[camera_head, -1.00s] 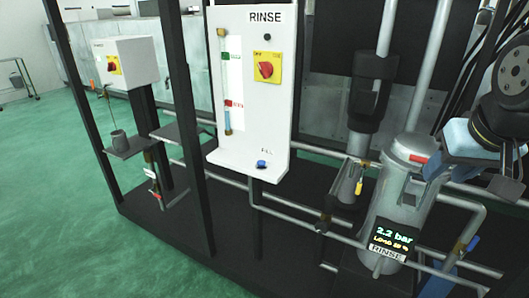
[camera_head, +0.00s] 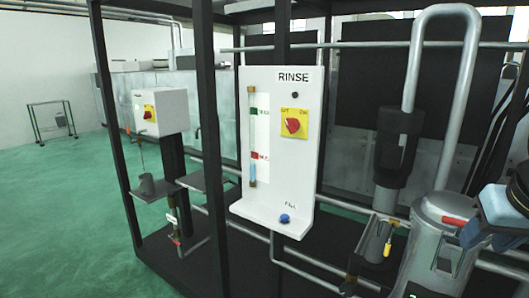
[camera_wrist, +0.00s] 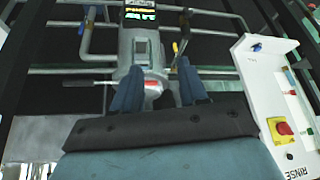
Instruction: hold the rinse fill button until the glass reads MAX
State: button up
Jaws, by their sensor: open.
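The white RINSE panel (camera_head: 306,140) stands in the middle of the head view. On its bottom ledge is the blue fill button (camera_head: 285,218), which also shows in the wrist view (camera_wrist: 257,47). The upright sight glass (camera_head: 252,130) has a green mark high up and a red mark lower down. Blue liquid shows only in its low part, near or below the red mark. My gripper (camera_wrist: 157,88) is open and empty, its two blue fingers apart in front of the grey vessel. It is well clear of the button, partly cut off at the head view's right edge.
A red knob on a yellow plate (camera_head: 294,124) sits above the button. The grey vessel (camera_head: 437,235) with a red handle and pipes stands to the right. Dark frame posts (camera_head: 207,140) stand left of the panel. Green floor is open at far left.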

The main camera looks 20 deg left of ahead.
grip_shut()
dwell(0.3)
dwell(1.4)
